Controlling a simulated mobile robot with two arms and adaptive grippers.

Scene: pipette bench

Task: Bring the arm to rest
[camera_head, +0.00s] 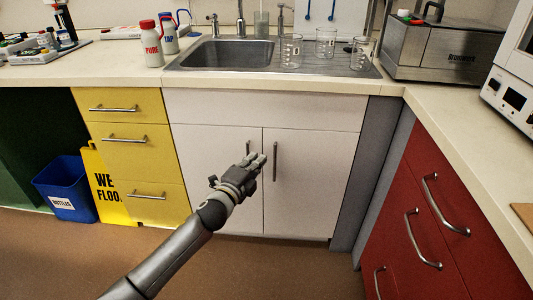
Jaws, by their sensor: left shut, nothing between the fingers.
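My left gripper (258,161) is in the middle of the view, at the end of my left arm, which comes in from the lower left. Its fingers are shut with nothing between them. It shows in front of the white cabinet doors (225,190), over the gap near the door handles. It appears below the level of the counter. Whether it touches the doors cannot be told. My right gripper is not in view.
A sink (232,53) with several glass beakers (326,43) beside it is set in the counter (130,65). Red drawers (430,180) stand at the right. Yellow drawers (135,150), a blue bin (65,187) and a yellow floor sign (108,190) stand at the left. The brown floor is clear.

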